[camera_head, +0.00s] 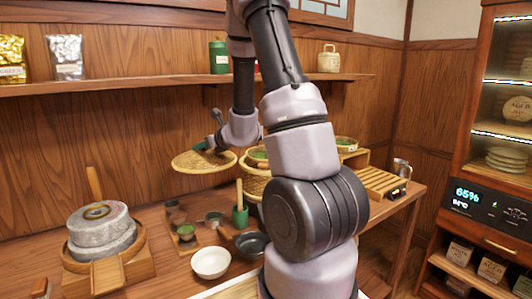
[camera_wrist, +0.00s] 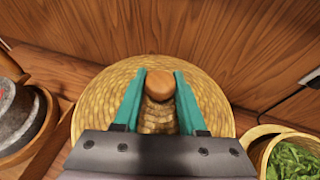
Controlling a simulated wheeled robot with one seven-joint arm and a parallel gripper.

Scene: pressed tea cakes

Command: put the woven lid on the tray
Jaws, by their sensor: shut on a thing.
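The woven lid (camera_head: 203,163) is a round, pale straw disc with a brown knob (camera_wrist: 159,88). My gripper (camera_head: 205,146) is shut on that knob, and its teal fingers stand on either side of it in the wrist view (camera_wrist: 160,76). The lid appears raised above the back of the table, left of the woven baskets. A wooden tray (camera_head: 203,250) with small cups is on the table in front of it. A slatted wooden tray (camera_head: 372,182) is at the right. My arm hides part of the table's middle.
A woven basket with green leaves (camera_wrist: 292,155) is close to the lid's right. A stone mill (camera_head: 100,232) stands at the left. A white bowl (camera_head: 210,263), a dark bowl (camera_head: 252,244) and a green cup (camera_head: 240,217) stand in front. A wall shelf (camera_head: 130,83) runs above.

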